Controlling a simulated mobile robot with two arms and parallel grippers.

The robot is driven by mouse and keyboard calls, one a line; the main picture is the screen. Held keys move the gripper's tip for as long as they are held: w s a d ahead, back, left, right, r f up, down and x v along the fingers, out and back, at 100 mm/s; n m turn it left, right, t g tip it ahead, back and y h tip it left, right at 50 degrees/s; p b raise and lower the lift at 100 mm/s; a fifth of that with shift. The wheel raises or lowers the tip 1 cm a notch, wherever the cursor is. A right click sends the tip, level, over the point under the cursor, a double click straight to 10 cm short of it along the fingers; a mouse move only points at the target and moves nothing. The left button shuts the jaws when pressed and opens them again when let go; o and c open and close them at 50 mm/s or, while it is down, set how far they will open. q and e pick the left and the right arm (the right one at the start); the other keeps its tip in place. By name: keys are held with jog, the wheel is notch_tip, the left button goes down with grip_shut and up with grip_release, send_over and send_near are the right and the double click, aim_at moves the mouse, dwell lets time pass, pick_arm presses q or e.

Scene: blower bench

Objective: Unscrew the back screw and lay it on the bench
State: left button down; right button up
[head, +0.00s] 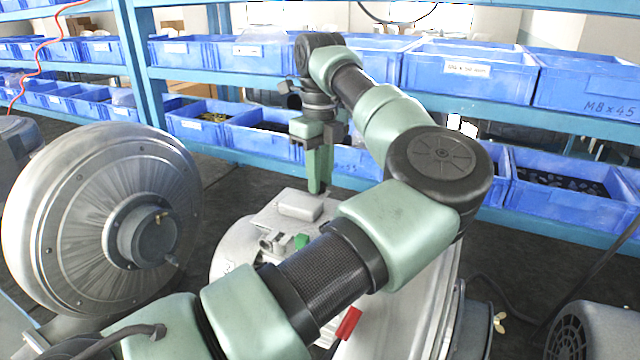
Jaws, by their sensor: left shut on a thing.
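My left gripper (318,188) points straight down at the back of the silver-grey blower housing (235,230) in the middle of the head view. Its green fingers are shut, and their tips are at or just above the housing's back edge. The back screw is hidden at the fingertips, so I cannot see its head or whether it still sits in its hole. My left forearm covers much of the housing's front and right side. My right gripper is out of view.
A large round metal blower wheel (110,220) stands at the left. A green part (302,241) and a red part (348,322) show on the housing. Blue bins (470,75) fill the shelves behind. A dark motor (590,330) is at lower right. Dark bench (225,190) shows between wheel and housing.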

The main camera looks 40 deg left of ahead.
pick_arm(q)
jog(key=n+p, duration=0.1)
jog(key=n, duration=1)
jog(key=c, duration=1.6)
grip_release()
jog(key=shift+o, duration=0.2)
